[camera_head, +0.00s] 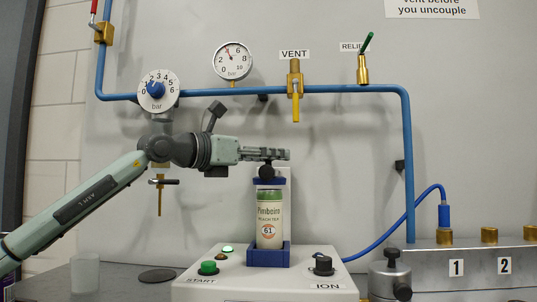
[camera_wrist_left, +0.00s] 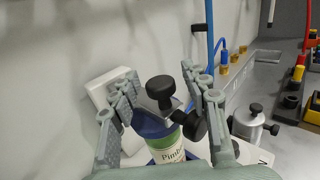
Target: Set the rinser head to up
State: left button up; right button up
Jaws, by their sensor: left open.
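The rinser stands on a white box (camera_head: 225,285), with a light green can (camera_head: 270,220) upright in its blue cradle (camera_head: 268,257). The blue rinser head (camera_head: 268,182) is down on the can's top. It also shows in the left wrist view (camera_wrist_left: 150,124), with black knobs (camera_wrist_left: 160,88) on and beside it. My left gripper (camera_head: 275,154) reaches in level from the left, just above the head. In the left wrist view its open fingers stand either side of the upper knob. I cannot tell whether either finger touches it. My right gripper is not in view.
The box carries a green START button (camera_head: 208,267) and a black ION knob (camera_head: 323,265). Blue pipe with a gauge (camera_head: 232,60), dial (camera_head: 158,90), VENT valve (camera_head: 295,85) and relief valve (camera_head: 363,68) runs above my arm. A metal manifold (camera_head: 470,265) stands at right.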

pick_arm(q)
grip_shut()
jog(key=shift+r, duration=0.1)
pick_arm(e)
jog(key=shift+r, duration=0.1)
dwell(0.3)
